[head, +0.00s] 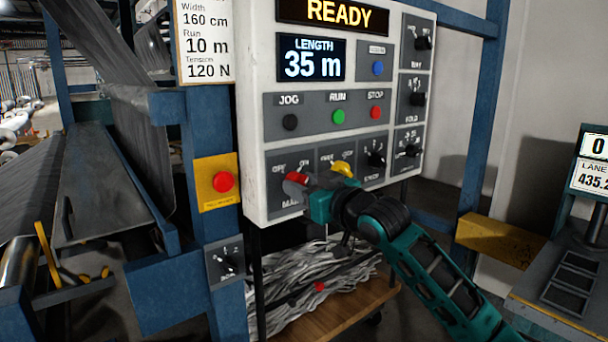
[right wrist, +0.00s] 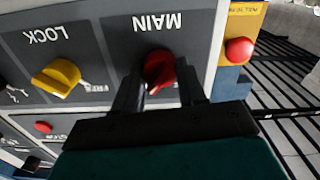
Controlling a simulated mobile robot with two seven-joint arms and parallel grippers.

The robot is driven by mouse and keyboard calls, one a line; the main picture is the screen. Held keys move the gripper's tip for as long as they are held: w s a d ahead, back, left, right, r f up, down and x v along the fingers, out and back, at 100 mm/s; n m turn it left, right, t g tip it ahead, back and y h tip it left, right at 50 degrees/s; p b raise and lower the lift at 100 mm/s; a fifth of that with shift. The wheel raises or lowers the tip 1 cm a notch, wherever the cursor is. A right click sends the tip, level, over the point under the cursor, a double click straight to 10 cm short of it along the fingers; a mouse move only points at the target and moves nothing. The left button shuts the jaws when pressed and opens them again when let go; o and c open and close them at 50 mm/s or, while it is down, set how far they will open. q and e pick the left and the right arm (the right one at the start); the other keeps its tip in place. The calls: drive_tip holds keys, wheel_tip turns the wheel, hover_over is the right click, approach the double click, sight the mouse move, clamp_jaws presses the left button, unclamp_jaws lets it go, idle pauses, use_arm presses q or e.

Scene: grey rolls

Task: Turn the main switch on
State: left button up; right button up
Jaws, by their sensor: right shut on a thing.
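The main switch (head: 297,180) is a red rotary knob at the lower left of the white control panel (head: 253,120), marked OFF and ON. In the right wrist view the red knob (right wrist: 159,70) sits between my fingers, next to the word MAIN. My right gripper (head: 309,190) is shut on the knob, and partly hides it and its label in the head view. I cannot tell which mark the knob points to. The READY sign (head: 335,12) is lit, and the length display (head: 312,58) reads 35 m. My left gripper is not in view.
A yellow lock knob (head: 342,168) is just right of the main switch; it also shows in the right wrist view (right wrist: 56,78). A red emergency button (head: 223,182) on a yellow plate is at the left. Grey strips (head: 300,290) lie below the panel.

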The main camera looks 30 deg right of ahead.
drive_tip(key=shift+m+p, duration=0.45)
drive_tip(key=shift+m, duration=0.25)
drive_tip(key=o, duration=1.1)
drive_tip(key=shift+c, duration=0.2)
